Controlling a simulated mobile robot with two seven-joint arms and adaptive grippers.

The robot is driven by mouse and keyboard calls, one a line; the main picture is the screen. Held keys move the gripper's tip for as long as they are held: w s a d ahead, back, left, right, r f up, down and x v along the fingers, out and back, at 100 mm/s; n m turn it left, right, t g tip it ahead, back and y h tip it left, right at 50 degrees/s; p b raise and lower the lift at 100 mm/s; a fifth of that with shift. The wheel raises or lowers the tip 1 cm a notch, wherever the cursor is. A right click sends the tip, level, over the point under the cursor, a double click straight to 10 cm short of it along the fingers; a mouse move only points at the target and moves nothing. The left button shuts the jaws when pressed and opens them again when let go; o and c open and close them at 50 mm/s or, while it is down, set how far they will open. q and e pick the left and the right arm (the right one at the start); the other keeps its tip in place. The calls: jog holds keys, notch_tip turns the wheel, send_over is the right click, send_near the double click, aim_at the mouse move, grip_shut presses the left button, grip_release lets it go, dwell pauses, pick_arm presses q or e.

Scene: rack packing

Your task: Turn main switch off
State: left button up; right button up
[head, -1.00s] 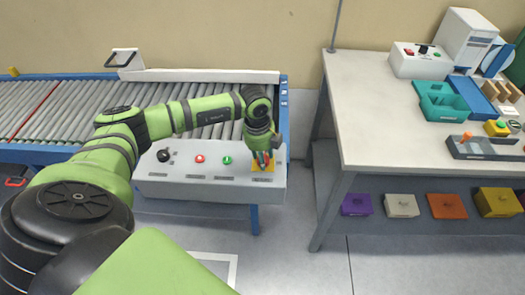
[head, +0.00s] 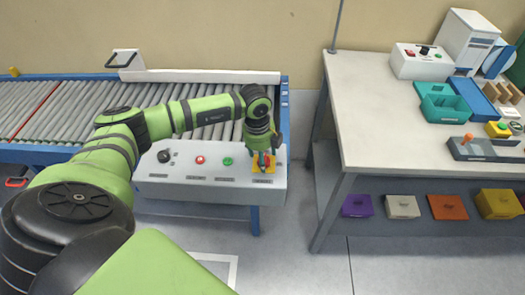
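A grey control panel (head: 215,190) is fixed at the front of the roller conveyor. At its right end is a yellow plate with a red switch (head: 266,163), mostly covered by my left gripper (head: 262,158). The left gripper points down with its fingertips at the switch. Whether the fingers close on it or only touch it is too small to tell. The panel also has a black knob (head: 163,156), a red button (head: 199,160) and a green button (head: 227,161) to the left. The labels are unreadable. My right gripper is not in view.
A roller conveyor (head: 60,100) lies behind the panel. To the right stands a white workbench (head: 365,110) with a small control box (head: 421,62), a teal tray (head: 443,105) and other fixtures. Several coloured boxes sit on its lower shelf. Floor between panel and bench is clear.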

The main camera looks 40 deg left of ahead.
pick_arm(q)
notch_tip(320, 180, up, 12)
jog(key=shift+s+a, duration=0.35)
jog(key=shift+s, duration=0.1)
jog(key=shift+d+f, duration=0.1)
